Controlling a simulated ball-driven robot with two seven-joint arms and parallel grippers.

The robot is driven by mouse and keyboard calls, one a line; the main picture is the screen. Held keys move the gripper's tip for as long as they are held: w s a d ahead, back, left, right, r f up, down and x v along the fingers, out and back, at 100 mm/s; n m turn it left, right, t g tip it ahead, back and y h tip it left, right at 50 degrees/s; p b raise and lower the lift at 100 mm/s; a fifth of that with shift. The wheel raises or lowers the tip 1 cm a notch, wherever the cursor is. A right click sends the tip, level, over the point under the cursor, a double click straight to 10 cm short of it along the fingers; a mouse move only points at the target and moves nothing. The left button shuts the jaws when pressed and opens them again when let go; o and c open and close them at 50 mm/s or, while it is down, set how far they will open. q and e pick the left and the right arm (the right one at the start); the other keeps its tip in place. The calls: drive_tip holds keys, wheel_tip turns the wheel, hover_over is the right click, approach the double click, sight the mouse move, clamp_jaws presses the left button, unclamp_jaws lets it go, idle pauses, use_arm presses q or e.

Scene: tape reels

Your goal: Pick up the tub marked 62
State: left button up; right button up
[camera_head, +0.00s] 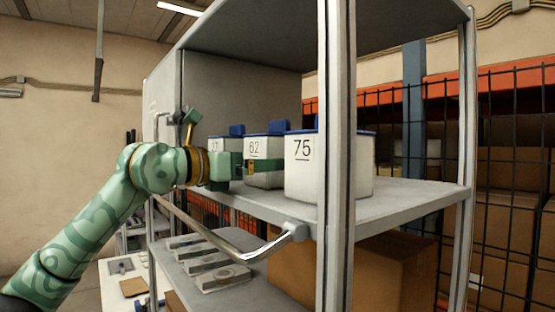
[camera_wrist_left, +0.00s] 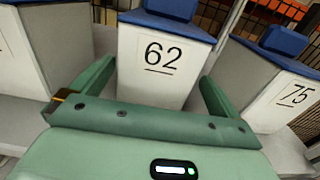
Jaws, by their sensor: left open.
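The tub marked 62 (camera_head: 261,150) is white with a blue lid and stands on the grey shelf, between two similar tubs. In the left wrist view the tub marked 62 (camera_wrist_left: 160,62) is straight ahead, its label facing me. My left gripper (camera_head: 262,166) is open at the front of this tub. In the left wrist view the fingers of my left gripper (camera_wrist_left: 158,85) reach to either side of the tub's lower part, with nothing gripped. Whether they touch its sides I cannot tell. My right gripper is not in view.
The tub marked 75 (camera_head: 325,165) stands close on the right, and another tub (camera_head: 220,146) on the left, its number partly hidden. A shelf post (camera_head: 337,100) rises in front. A metal handle bar (camera_head: 240,247) runs below the shelf edge. Bare shelf (camera_head: 415,195) lies right of the tubs.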

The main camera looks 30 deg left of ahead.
use_arm(q)
drive_tip(key=p+x, duration=0.2)
drive_tip(key=x, duration=0.3)
drive_tip(key=shift+w+a+r, duration=0.1)
drive_tip(key=shift+w, duration=0.2)
drive_tip(key=shift+s+a, duration=0.1)
drive_tip(key=shift+s, duration=0.1)
drive_tip(key=shift+c, duration=0.7)
drive_tip(key=c, duration=0.9)
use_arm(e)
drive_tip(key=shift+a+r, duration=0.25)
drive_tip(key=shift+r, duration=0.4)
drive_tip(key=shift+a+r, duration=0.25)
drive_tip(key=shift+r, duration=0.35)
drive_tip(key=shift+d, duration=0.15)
